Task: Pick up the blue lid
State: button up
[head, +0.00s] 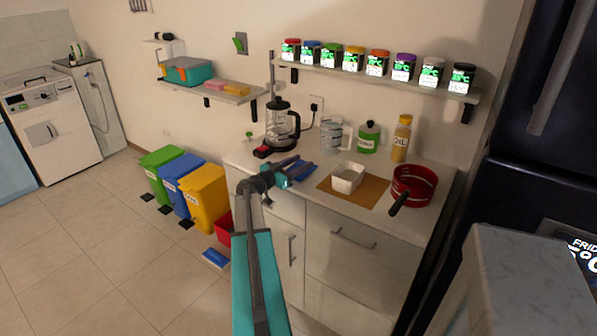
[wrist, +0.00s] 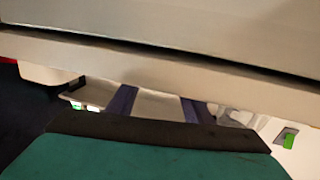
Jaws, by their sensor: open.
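The blue lid (head: 311,43) tops a small jar, second from the left in the row on the wall shelf. It is small in the head view, and I cannot make it out in the wrist view. My gripper (head: 303,169) appears low over the left part of the counter, below the shelf and apart from the jar. In the wrist view its two dark blue fingers (wrist: 159,101) stand apart with nothing seen between them. A wide pale surface (wrist: 170,68) fills the upper part of that view.
The shelf (head: 375,82) holds several jars with differently coloured lids. Below, the counter (head: 318,204) carries a glass kettle (head: 281,128), a green container (head: 368,138), an oil bottle (head: 401,139), a white bowl (head: 347,178) and a red pan (head: 414,188). Bins (head: 202,195) stand left on open floor.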

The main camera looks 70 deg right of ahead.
aim_at(300, 163)
dwell(0.3)
jog(key=c, duration=1.1)
jog(key=shift+r, duration=0.2)
jog(key=shift+r+b, duration=0.5)
jog(key=shift+r, duration=0.3)
jog(key=shift+s+a+r+b, duration=0.1)
jog(key=shift+a+r+b, duration=0.25)
jog(key=shift+r, duration=0.4)
jog(key=s+a+b, duration=0.1)
jog(key=a, duration=0.3)
jog(key=s+a+b, duration=0.1)
jog(key=a, duration=0.3)
jog(key=s+a+r+b, duration=0.1)
jog(key=s+a, duration=0.1)
jog(key=a, duration=0.2)
jog(key=shift+r, duration=0.1)
jog(key=shift+c, duration=0.3)
jog(key=shift+s+a+r+b, duration=0.1)
jog(key=shift+s+a+b, duration=0.1)
jog(key=shift+a, duration=0.45)
jog(key=shift+s+a+r+b, duration=0.1)
jog(key=shift+a+b, duration=0.05)
jog(key=shift+a, duration=0.5)
